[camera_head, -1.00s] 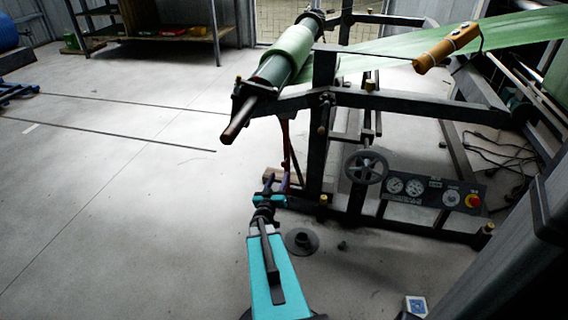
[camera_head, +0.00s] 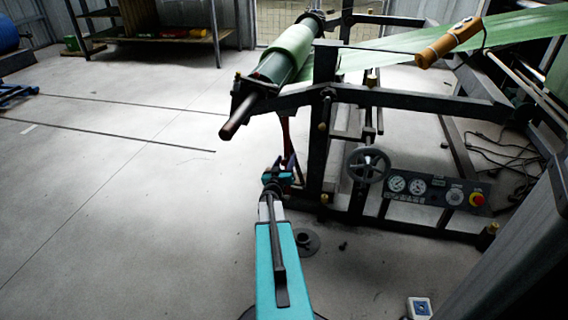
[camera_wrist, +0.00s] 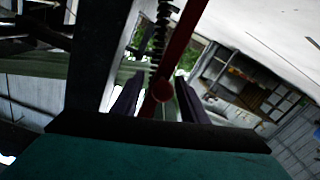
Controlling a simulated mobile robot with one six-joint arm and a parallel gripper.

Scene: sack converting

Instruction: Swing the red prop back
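The red prop (camera_head: 286,132) is a thin red bar under the near end of the roll shaft, beside the machine's dark frame. My gripper (camera_wrist: 158,95) is open, with one dark finger on each side of the prop and knob. Gaps show between fingers and bar; I cannot tell whether they are at the same depth. In the head view my gripper (camera_head: 277,168) is at the prop's lower part, its fingertips hard to make out.
The dark machine frame (camera_head: 400,98) stands close on the right, with a handwheel (camera_head: 367,165) and control panel (camera_head: 437,190). A green roll (camera_head: 285,55) sits above. A dark spring (camera_wrist: 160,35) is near the prop.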

